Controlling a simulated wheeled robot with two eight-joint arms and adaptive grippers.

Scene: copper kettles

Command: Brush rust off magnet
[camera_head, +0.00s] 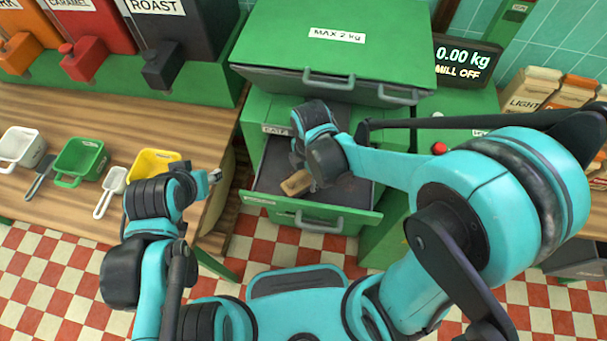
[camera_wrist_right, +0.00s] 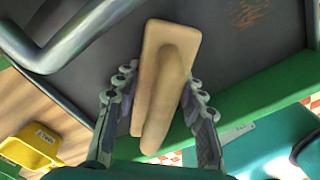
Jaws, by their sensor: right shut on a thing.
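My right gripper (camera_wrist_right: 160,88) is shut on a pale wooden brush (camera_wrist_right: 168,50), with one finger on each side of its raised grip. The brush's bristles are hidden beneath it. In the head view the brush (camera_head: 297,183) is over the dark grey plate inside the open green drawer; I cannot tell whether it touches. Reddish-brown rust flecks (camera_wrist_right: 247,12) mark this plate, which looks like the magnet, beyond the brush. My left gripper (camera_head: 213,176) is beside the yellow scoop, above the counter's edge; its fingers are too small to judge.
The drawer front (camera_head: 315,217) has a grey handle and stands out over the checkered floor. A closed green lid marked MAX 2 kg (camera_head: 335,35) is above. White, green and yellow scoops (camera_head: 152,160) stand on the wooden counter at left. A scale display (camera_head: 465,58) reads 0.00 kg.

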